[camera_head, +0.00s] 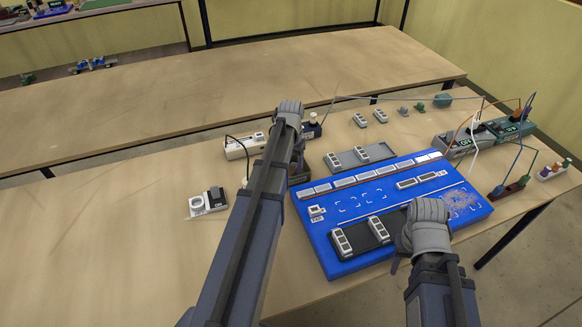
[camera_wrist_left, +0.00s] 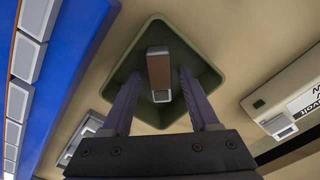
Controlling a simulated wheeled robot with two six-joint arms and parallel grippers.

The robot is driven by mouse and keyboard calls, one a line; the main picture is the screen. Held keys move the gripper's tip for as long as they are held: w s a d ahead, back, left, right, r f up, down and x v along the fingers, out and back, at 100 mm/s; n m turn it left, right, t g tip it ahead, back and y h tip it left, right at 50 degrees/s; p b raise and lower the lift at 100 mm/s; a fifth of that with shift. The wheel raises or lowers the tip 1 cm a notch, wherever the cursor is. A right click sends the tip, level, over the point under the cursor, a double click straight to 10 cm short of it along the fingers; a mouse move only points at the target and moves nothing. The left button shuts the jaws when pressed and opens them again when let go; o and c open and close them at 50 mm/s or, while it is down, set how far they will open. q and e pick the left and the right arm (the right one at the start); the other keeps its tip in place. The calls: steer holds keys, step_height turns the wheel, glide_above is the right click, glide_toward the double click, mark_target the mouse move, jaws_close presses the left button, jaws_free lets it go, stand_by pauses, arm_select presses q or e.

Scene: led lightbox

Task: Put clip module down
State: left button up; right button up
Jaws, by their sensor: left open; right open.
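In the left wrist view a small clip module (camera_wrist_left: 159,72), brown with pale grey ends, is inside a dark green diamond-shaped tray (camera_wrist_left: 208,78). My left gripper (camera_wrist_left: 160,88) is open, with one purple finger on each side of the module. I cannot tell whether a finger touches it. In the head view my left gripper (camera_head: 288,112) is beyond the blue board's left corner, and its arm hides the module and most of the tray. My right gripper (camera_head: 422,232) is open over the front right of the blue board (camera_head: 322,232); its fingertips are mostly hidden.
A dark holder (camera_head: 367,241) with white modules lies on the board. A grey tray (camera_head: 376,153) lies behind it. A white power strip (camera_head: 236,150) and a switch unit (camera_head: 208,202) are to the left. Wired boxes (camera_head: 460,146) stand at right. The table's left is clear.

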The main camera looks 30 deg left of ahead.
mark_target(292, 169)
arm_select(q)
steer(key=shift+r, duration=0.1)
step_height(292, 169, up, 12)
steer(key=p, duration=1.2)
steer(key=shift+r, duration=0.1)
steer(key=s+d+m, duration=0.1)
steer(key=s+d, duration=0.4)
steer(key=d, duration=0.5)
steer(key=s+d+m, duration=0.2)
steer(key=s+d, duration=0.4)
steer(key=d, duration=0.4)
steer(key=s+d+m+y, duration=0.1)
steer(key=s+d, duration=0.4)
steer(key=d, duration=0.5)
steer(key=shift+s+d+m, duration=0.25)
steer(key=shift+s+m, duration=0.05)
steer(key=shift+m, duration=0.1)
